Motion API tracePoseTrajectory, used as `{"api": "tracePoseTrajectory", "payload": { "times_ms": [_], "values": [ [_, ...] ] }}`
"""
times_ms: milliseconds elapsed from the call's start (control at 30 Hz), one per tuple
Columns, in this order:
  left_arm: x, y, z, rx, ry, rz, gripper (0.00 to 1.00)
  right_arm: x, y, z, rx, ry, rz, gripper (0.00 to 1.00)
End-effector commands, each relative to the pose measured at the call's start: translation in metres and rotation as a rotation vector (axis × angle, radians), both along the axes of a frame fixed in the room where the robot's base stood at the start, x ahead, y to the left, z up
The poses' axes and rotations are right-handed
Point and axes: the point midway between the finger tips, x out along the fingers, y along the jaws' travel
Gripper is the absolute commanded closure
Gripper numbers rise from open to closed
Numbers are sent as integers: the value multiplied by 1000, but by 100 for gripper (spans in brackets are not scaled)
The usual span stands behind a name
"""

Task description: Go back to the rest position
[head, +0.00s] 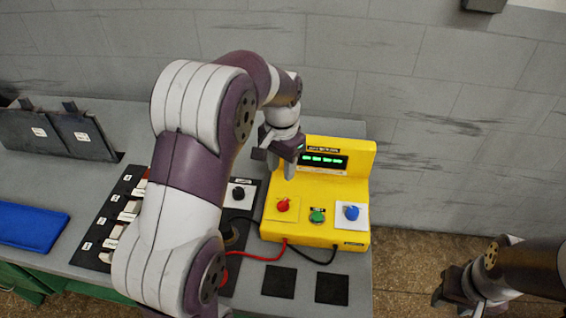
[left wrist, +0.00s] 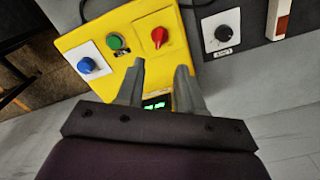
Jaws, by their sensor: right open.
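My left gripper (head: 274,165) is above the left part of the yellow control box (head: 350,190), just left of its green-lit display (head: 323,162). In the left wrist view its two fingers (left wrist: 157,82) are apart with nothing between them, and the display shows partly behind them. My right gripper (head: 447,296) is low at the right, over the floor beyond the bench's right edge. It is open, and I see nothing in it; its fingertips are small and dark.
The box carries a red knob (head: 283,205), a green button (head: 317,215) and a blue knob (head: 352,212). A black knob (head: 238,193) sits left of it. Two black pads (head: 332,289), a blue mat (head: 30,226) and dark panels (head: 80,135) are on the grey bench. My left arm hides the bench's middle.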

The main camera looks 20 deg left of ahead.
Motion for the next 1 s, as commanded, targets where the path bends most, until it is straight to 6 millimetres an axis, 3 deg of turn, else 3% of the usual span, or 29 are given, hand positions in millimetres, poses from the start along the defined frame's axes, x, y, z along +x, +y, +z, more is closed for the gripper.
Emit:
{"api": "tracePoseTrajectory", "payload": {
  "times_ms": [267,367,433,600,700,767,1000],
  "values": [
    [6,0,-3,2,-33,49,63,0,0,0,0,0,0,57],
    [-18,-3,-23,-1,-48,151,63,0,0,0,0,0,0,57],
    [-46,-10,-31,-5,-68,216,63,0,0,0,0,0,0,57],
    [-122,-28,-39,-16,-100,299,63,0,0,0,0,0,0,57],
    [-155,-34,-39,-18,-100,290,63,0,0,0,0,0,0,57],
    [-165,-37,-37,-19,-101,277,63,0,0,0,0,0,0,57],
    [-162,-40,-33,-21,-116,265,63,0,0,0,0,0,0,57]
  ]
}}
